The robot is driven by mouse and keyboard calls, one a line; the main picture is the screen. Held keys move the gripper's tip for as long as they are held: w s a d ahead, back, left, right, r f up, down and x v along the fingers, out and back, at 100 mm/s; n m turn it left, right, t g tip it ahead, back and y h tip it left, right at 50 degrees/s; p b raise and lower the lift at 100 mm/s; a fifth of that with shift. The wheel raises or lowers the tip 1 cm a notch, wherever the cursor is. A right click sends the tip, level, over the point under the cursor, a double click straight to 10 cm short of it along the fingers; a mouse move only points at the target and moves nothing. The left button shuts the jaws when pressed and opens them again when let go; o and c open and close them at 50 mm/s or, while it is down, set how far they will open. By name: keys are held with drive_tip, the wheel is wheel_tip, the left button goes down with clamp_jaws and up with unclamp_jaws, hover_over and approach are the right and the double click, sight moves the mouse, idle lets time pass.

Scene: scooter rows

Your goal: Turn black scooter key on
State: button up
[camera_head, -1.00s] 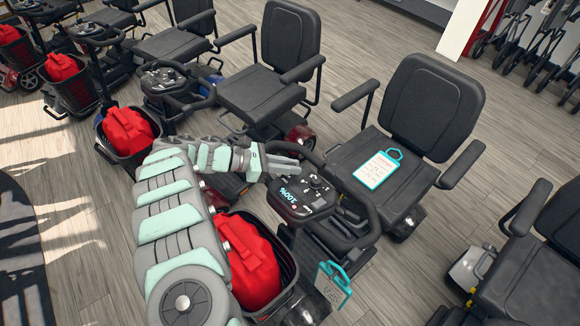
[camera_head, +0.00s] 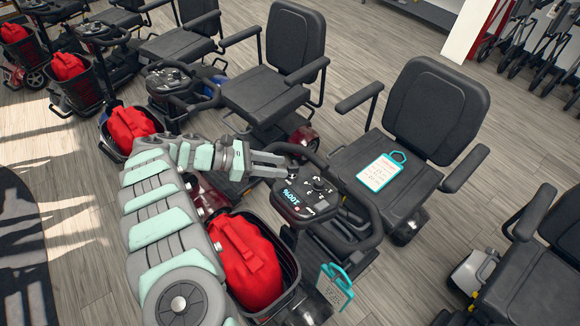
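The black scooter's control console (camera_head: 308,197) is at the centre, with a lit "100%" display that reads upside down, a dial and several small markings. I cannot make out the key; it is too small or hidden. My gripper (camera_head: 285,167) is at the console's upper left edge, pointing right. Its two fingers look apart with a gap between them, and I see nothing held. I cannot tell whether the fingertips touch the console. The black seat (camera_head: 437,108) stands behind the console.
The handlebar (camera_head: 372,225) loops around the console. Other scooters stand close on both sides.

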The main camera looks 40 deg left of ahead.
drive_tip(key=v, duration=0.5)
drive_tip(key=shift+s+a+r, duration=0.1)
idle(0.4)
